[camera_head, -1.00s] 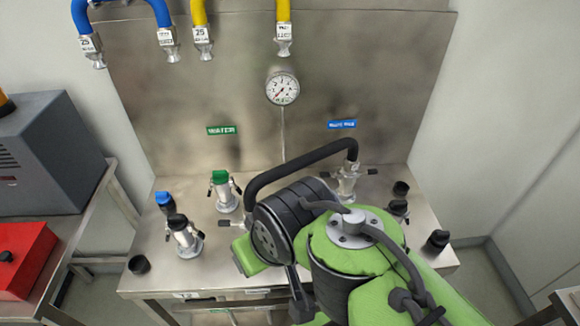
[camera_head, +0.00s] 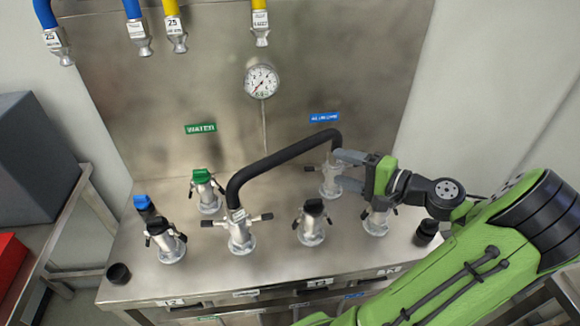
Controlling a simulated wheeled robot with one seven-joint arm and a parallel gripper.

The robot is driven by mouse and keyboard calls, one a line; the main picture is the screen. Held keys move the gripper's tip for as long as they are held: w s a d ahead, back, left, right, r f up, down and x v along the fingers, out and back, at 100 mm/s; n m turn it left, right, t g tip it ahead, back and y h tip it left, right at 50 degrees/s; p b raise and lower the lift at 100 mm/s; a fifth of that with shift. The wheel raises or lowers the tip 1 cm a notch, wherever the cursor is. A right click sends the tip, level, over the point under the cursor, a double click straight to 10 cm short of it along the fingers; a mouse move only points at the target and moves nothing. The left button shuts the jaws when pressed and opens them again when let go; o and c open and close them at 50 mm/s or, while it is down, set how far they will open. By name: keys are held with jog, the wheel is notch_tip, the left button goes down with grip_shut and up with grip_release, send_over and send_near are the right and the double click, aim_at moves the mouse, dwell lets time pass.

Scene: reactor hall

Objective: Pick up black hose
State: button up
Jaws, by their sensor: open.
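The black hose (camera_head: 283,159) arches over the steel bench. Its left end goes down to a front metal coupling (camera_head: 239,232) with black handles. Its right end goes down to a rear coupling (camera_head: 331,180) below the blue label. My gripper (camera_head: 345,170) is open, with its two grey fingers pointing left at the hose's right end and the rear coupling. The upper finger is by the hose's right bend and the lower one is by the coupling. I cannot tell whether they touch or whether the hose lies between them.
A green-capped coupling (camera_head: 202,188), a blue-capped one (camera_head: 146,206) and black-capped ones (camera_head: 311,222) stand around the hose. A pressure gauge (camera_head: 262,81) is on the back panel. Blue hoses (camera_head: 134,10) and yellow hoses (camera_head: 170,8) hang above. The bench's front left is mostly clear.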

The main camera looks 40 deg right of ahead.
aim_at(296, 154)
jog(key=b+x, duration=0.3)
jog(key=x, duration=1.2)
jog(key=shift+w+f, duration=0.2)
jog(key=shift+w, duration=0.1)
jog(key=shift+s+r, duration=0.1)
jog(key=shift+c, duration=1)
grip_shut()
